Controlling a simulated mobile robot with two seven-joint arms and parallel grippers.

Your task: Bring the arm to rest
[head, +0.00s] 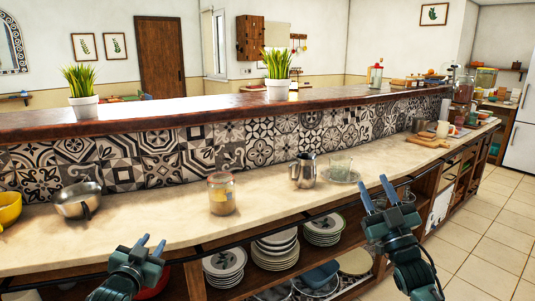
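My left gripper (150,245) is at the bottom left, in front of the counter's front edge. Its two blue-grey fingers point up and stand slightly apart, with nothing seen between them. My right gripper (374,194) is at the lower right, in front of the counter edge and the open shelves. Its two fingers are spread wide apart and it is empty. Both grippers appear clear of the objects on the counter.
The counter (150,216) holds a yellow bowl (9,209), a metal pan (78,202), a glass jar (221,195), a metal pitcher (303,172) and a cutting board (428,142). Stacked plates (275,252) fill the open shelf below. Tiled floor (490,230) is free at right.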

